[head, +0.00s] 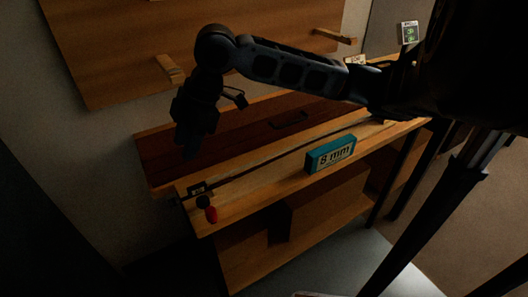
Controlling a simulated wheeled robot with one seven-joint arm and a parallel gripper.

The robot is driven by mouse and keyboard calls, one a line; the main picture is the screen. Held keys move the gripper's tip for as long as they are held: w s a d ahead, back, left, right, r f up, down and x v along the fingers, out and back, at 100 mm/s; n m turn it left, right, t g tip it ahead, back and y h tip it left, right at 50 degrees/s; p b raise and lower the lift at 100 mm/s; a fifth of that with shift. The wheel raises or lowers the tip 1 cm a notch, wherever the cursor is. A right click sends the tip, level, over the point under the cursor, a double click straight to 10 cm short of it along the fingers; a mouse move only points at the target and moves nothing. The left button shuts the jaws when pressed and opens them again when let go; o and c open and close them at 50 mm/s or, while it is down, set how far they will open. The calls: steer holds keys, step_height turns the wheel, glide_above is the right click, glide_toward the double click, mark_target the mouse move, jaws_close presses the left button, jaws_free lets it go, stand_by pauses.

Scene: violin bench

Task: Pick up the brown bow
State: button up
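The brown bow (262,165) appears as a long thin dark stick lying on the wooden bench, running from the front left corner toward the far right. A small dark block shows near its left end; I cannot tell whether it is part of the bow. My gripper (189,150) hangs pointing down above the left part of the bench, left of the bow's middle. The gripper is dark and seen side-on, so its opening does not show. I see nothing held in it, and its gap to the bench is unclear.
A blue "8 mm" box (331,153) stands near the bench's (243,204) front edge. A small red and dark item (209,209) is at the front left corner. A reddish-brown case (240,137) with a handle lies behind the bow. A board (130,40) with wooden pegs hangs above.

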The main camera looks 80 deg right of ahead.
mark_target(260, 160)
steer(key=s+d+f+g, duration=0.1)
steer(key=s+d, duration=0.1)
steer(key=s, duration=0.2)
steer(key=s+d+f+g+h, duration=0.1)
steer(key=s+d+g, duration=0.1)
steer(key=s, duration=0.3)
steer(key=s+d+f+g, duration=0.1)
steer(key=s+d, duration=0.3)
steer(key=shift+s+m, duration=0.2)
steer(key=shift+m, duration=0.2)
steer(key=shift+s+d+f+g, duration=0.1)
steer(key=shift+s+f+g, duration=0.1)
steer(key=shift+f, duration=0.35)
steer(key=shift+s+d+f+g, duration=0.1)
steer(key=shift+s+f, duration=0.1)
steer(key=shift+f, duration=3.25)
jaws_close()
